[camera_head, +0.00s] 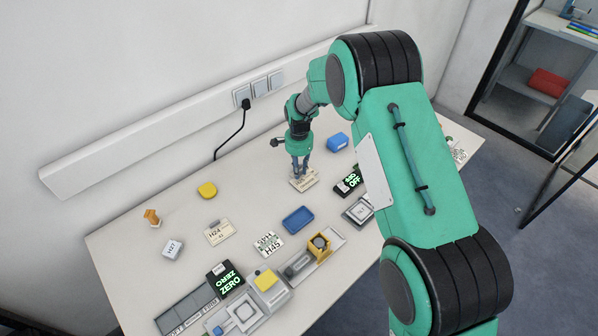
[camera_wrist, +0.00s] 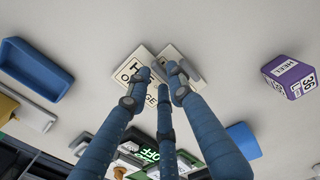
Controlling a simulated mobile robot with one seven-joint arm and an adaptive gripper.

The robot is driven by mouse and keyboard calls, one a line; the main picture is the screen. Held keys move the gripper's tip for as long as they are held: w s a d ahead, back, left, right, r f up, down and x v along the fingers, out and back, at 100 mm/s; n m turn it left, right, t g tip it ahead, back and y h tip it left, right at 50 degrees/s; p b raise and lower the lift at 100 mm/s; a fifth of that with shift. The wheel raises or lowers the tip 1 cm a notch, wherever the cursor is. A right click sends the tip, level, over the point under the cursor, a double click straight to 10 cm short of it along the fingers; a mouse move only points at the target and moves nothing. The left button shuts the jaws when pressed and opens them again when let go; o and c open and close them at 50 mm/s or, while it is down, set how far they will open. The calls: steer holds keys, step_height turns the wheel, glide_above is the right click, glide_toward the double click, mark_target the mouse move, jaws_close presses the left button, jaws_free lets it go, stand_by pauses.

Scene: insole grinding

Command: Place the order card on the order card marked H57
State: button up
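My gripper (camera_head: 300,177) points down at the back of the table, with its fingertips at a pale card (camera_head: 310,183). In the wrist view the fingertips (camera_wrist: 164,80) sit close together over a white card (camera_wrist: 130,72) with black lettering, partly hidden by the fingers. An "H" shows, but its number cannot be read. A second pale piece (camera_wrist: 186,58) shows beside the tips; whether they pinch it is unclear. A card marked H24 (camera_head: 220,232) lies flat at the left middle. A card marked H45 (camera_head: 269,244) lies to its right. I cannot make out H57.
A blue tray (camera_head: 298,219), a yellow block (camera_head: 207,189), a white H27 block (camera_head: 172,248) and a blue block (camera_head: 337,142) stand around. A purple box (camera_wrist: 290,76) shows in the wrist view.

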step_height(320, 180, up, 11)
steer(key=p, duration=0.2)
stand_by(0.3)
stand_by(0.5)
steer(key=shift+r, duration=0.1)
steer(key=s+d+r+n+t, duration=0.1)
steer(key=s+d+r, duration=0.45)
steer(key=r, duration=0.35)
steer(key=s+d+r+n+t, duration=0.1)
steer(key=s+d+r+n, duration=0.1)
steer(key=s+d+r, duration=0.6)
steer(key=s+d+r+n+t, duration=0.1)
steer(key=s+d+r, duration=0.3)
steer(key=r, duration=0.7)
steer(key=s+d+r+n+t, duration=0.1)
steer(key=s+d, duration=0.1)
steer(key=s, duration=0.7)
steer(key=s+d+r+n, duration=0.2)
steer(key=s+d, duration=0.1)
steer(key=s, duration=0.6)
steer(key=s+d+r+n+t, duration=0.1)
steer(key=s+d+n, duration=0.1)
steer(key=s, duration=0.7)
steer(key=shift+s+d+r+t, duration=0.2)
steer(key=shift+d+t, duration=0.1)
steer(key=shift+d, duration=0.1)
